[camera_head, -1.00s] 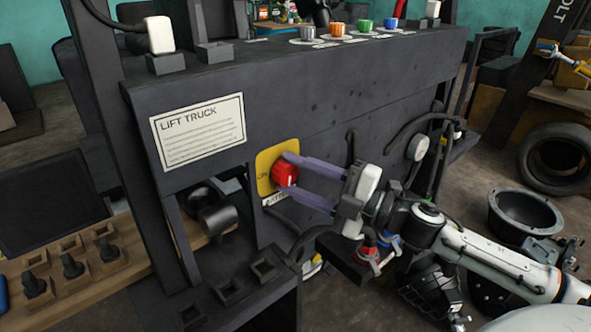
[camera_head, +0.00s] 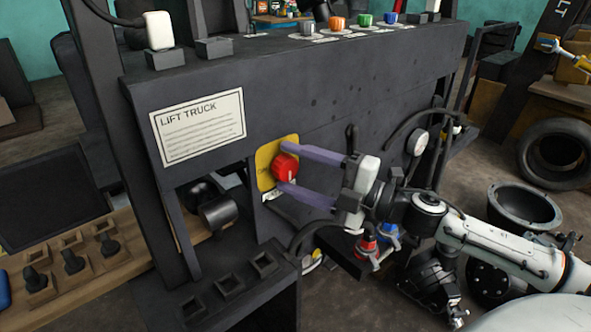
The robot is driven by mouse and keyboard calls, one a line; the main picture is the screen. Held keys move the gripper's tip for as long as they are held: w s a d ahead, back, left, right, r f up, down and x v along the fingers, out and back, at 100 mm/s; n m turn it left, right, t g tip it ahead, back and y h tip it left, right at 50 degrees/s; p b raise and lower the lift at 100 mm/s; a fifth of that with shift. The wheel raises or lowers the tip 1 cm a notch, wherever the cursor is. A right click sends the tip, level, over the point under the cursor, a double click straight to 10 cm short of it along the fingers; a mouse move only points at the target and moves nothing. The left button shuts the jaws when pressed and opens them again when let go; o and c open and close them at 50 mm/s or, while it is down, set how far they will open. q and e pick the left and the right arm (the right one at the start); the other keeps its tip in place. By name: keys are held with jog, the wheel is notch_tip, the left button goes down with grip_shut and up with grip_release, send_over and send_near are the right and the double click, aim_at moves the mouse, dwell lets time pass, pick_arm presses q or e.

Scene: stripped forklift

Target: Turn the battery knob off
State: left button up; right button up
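The red battery knob (camera_head: 287,168) sits on a yellow plate (camera_head: 264,170) on the dark forklift panel (camera_head: 330,100), below the "LIFT TRUCK" label. A pale mark shows on the knob's face. My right gripper (camera_head: 281,167) comes in from the right, with one purple finger above the knob and the other below it. The fingers are spread apart and straddle the knob; whether either touches it is hard to tell. The lower finger partly hides the plate's lower edge and the small label there. My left gripper is out of view.
Red and blue valve handles (camera_head: 367,248) hang just below my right gripper. A black hose (camera_head: 310,236) runs under the plate. Coloured knobs (camera_head: 337,23) line the panel's top. A wooden board with switches (camera_head: 75,262) lies at lower left. A tire (camera_head: 557,153) and bowl (camera_head: 522,207) are right.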

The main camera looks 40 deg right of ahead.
jog(key=shift+s+d+f, duration=0.15)
jog(key=shift+s+d, duration=0.05)
jog(key=shift+s, duration=0.25)
jog(key=v, duration=0.9)
jog(key=shift+s+d, duration=0.1)
jog(key=shift+s, duration=0.05)
jog(key=s+d+f+m+g+h, duration=0.15)
jog(key=f+m+h, duration=0.25)
jog(key=f+m, duration=0.5)
jog(key=s+f+m+h, duration=0.2)
jog(key=f+m+h, duration=0.25)
jog(key=f, duration=0.85)
jog(key=s+a+f+m+g+y, duration=0.1)
jog(key=s+a+f+m+g, duration=0.2)
jog(key=a+f, duration=0.4)
jog(key=s+a+f+m+g+y, duration=0.1)
jog(key=s+a+f+m+g, duration=0.2)
jog(key=a, duration=1)
notch_tip(320, 180, down, 5)
jog(key=shift+s+a+f+g, duration=0.2)
jog(key=shift+s+a+g, duration=0.2)
jog(key=shift+s, duration=0.55)
